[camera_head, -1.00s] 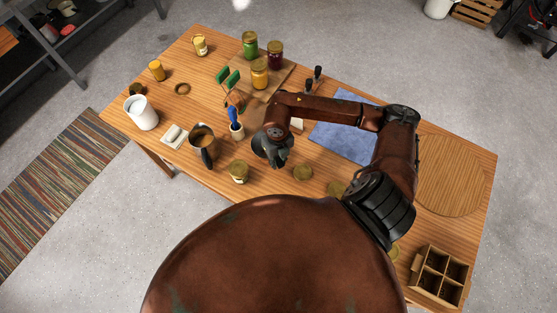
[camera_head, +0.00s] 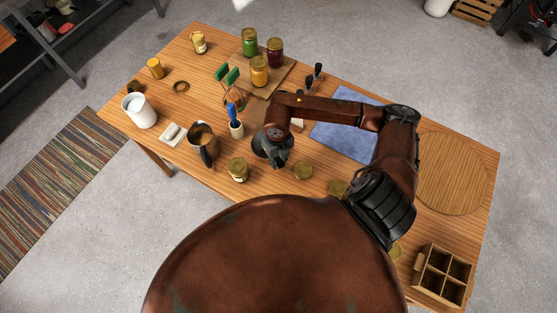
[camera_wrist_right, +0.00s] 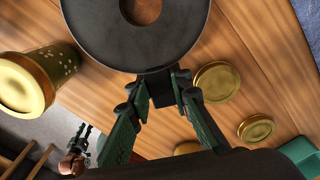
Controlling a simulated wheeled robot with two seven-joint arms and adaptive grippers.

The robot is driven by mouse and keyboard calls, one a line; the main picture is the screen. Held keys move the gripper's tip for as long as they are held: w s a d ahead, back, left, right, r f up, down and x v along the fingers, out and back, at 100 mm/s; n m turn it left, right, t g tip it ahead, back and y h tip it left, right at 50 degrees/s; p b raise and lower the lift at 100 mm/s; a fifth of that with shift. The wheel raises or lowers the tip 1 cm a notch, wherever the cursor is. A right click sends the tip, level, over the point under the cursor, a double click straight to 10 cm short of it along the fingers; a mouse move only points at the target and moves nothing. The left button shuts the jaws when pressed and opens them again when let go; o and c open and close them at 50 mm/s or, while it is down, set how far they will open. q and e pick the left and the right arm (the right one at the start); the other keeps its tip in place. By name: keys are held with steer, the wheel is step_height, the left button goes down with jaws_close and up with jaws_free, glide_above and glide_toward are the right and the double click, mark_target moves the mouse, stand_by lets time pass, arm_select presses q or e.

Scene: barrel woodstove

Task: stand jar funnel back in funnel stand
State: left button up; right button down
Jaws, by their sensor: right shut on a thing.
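The jar funnel (camera_wrist_right: 177,52) shows in the right wrist view as a dark grey round piece with a hole in its middle, wood visible through it. My right gripper (camera_wrist_right: 167,86) is shut on its near edge. In the head view my right gripper (camera_head: 275,158) is above the table, right of the blue-handled brush, and its wrist mostly hides the funnel. A small brown ring (camera_head: 181,87) lies at the table's left; I cannot tell whether it is the funnel stand.
A gold-lidded jar (camera_head: 238,170) stands close left of my right gripper; loose gold lids (camera_head: 303,170) lie right. A metal jug (camera_head: 203,144), brush holder (camera_head: 237,129), filled jars (camera_head: 260,71) and blue cloth (camera_head: 342,128) surround it. A divided box (camera_head: 441,275) sits at the right front.

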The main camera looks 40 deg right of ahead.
steer(key=c, duration=1.7)
jaws_free()
steer(key=shift+r+p, duration=1.9)
steer(key=shift+r, duration=1.05)
step_height(320, 180, up, 12)
steer(key=shift+w, duration=0.15)
